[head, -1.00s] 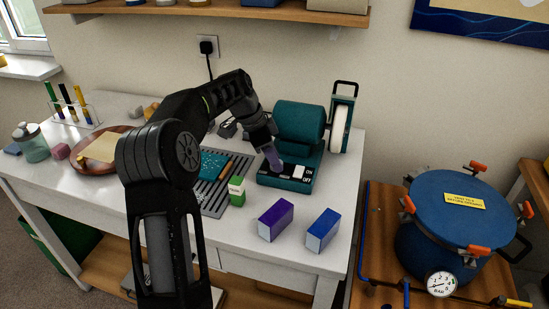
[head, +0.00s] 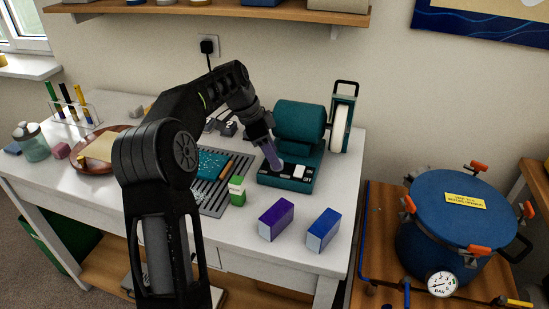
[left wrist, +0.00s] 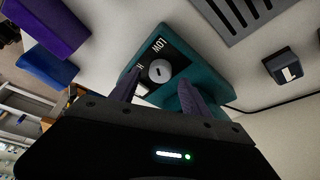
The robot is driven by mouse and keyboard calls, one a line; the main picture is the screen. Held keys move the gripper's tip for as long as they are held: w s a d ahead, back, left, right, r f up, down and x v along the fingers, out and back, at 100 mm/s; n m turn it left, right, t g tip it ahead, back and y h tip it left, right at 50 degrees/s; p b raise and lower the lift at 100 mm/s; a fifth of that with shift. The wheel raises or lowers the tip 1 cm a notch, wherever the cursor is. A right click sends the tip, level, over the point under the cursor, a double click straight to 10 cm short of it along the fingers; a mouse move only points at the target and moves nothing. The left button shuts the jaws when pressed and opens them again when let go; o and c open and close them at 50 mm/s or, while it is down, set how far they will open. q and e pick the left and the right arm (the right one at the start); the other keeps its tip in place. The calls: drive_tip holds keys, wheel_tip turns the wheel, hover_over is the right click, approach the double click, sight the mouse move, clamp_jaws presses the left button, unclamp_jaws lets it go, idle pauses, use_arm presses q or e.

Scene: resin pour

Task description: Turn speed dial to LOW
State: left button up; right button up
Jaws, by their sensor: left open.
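The teal machine (head: 300,122) stands at the right end of the white table, with a dark control panel on its base (head: 288,184). In the left wrist view the round pale speed dial (left wrist: 160,71) shows on the panel, with a dark mark on its face and the label LOW (left wrist: 159,45) beside it. My left gripper (head: 274,158) points down at the panel. Its two fingers (left wrist: 160,82) are apart, and the dial appears in the gap between them; I cannot tell whether they touch it. My right gripper is out of view.
A green-and-white box (head: 237,190), a purple box (head: 276,219) and a blue box (head: 323,230) stand in front of the machine. A grey slotted mat (head: 213,193) lies to its left. A blue pressure pot (head: 460,215) stands at the right.

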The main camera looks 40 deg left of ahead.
sight(264, 169)
use_arm(q)
drive_tip(key=v, duration=0.5)
drive_tip(key=shift+s+a+r, duration=0.1)
drive_tip(key=shift+r, duration=0.25)
drive_tip(key=shift+f, duration=0.1)
